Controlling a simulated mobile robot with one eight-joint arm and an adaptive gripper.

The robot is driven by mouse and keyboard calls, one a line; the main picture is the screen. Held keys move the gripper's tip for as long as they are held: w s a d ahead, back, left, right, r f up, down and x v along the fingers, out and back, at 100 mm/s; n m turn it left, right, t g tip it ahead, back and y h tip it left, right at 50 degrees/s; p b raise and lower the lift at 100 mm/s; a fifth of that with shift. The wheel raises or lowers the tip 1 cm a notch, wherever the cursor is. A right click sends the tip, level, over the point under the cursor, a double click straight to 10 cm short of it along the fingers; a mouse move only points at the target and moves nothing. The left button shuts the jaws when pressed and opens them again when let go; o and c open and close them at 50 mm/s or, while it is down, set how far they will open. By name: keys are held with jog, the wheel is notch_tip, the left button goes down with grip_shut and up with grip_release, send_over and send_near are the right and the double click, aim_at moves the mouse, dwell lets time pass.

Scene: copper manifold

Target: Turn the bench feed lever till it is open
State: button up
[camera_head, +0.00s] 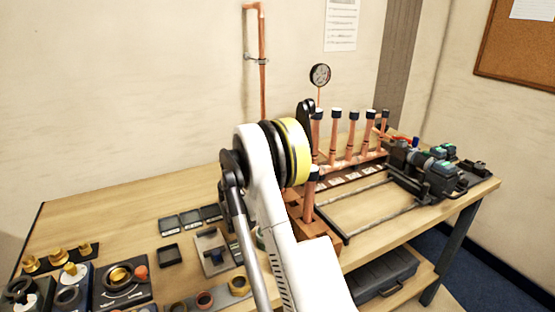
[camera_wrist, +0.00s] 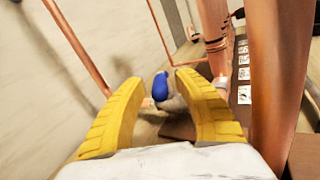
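A blue-ended lever (camera_wrist: 160,86) on a greyish body shows in the wrist view, beyond and between my fingertips; I take it for the bench feed lever. Its full shape and angle are partly hidden. My gripper (camera_wrist: 158,80) has its two yellow fingers spread apart, one on each side of the blue end as seen from the wrist. Whether they touch it cannot be told; a gap shows on both sides. In the head view my arm's white and yellow links hide the fingers and this lever.
A copper manifold with several capped upright pipes (camera_head: 353,130) stands right of my arm. A large copper pipe (camera_wrist: 282,70) is close on the right in the wrist view. A wall pipe (camera_head: 262,60) and gauge (camera_head: 320,75) stand behind. Fittings and trays (camera_head: 168,255) fill the bench's front left.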

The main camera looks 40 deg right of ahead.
jog(key=v, duration=1.2)
